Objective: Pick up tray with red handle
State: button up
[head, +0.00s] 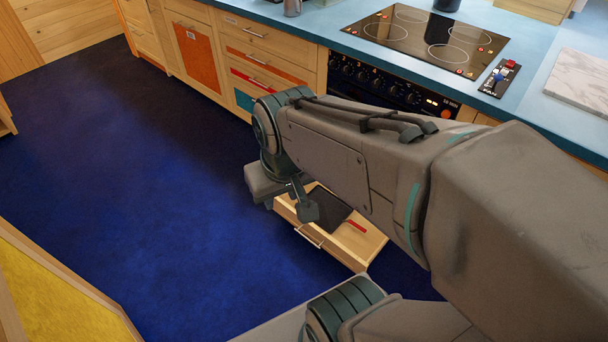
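A dark flat tray (332,212) with a short red handle (356,226) lies in an open, light-wood drawer (372,245) low in the middle of the head view. The red handle is at the tray's right end. My arm passes above the drawer and hides its back part. My gripper (288,206) hangs over the drawer's left front, beside the tray's left end. Its fingers look spread apart with nothing between them. I cannot tell how high it is above the tray.
The counter (300,22) runs along the back, with a black cooktop (425,40), a switch panel (499,78) and a marble board (580,80). The oven front (385,85) is below. The blue floor (130,190) at left is clear. A yellow-topped piece (50,300) stands at lower left.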

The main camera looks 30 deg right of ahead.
aim_at(333, 211)
jog(key=u, duration=0.6)
jog(key=i, duration=0.8)
jog(key=z, duration=3.25)
jog(key=i, duration=0.5)
jog(key=z, duration=0.1)
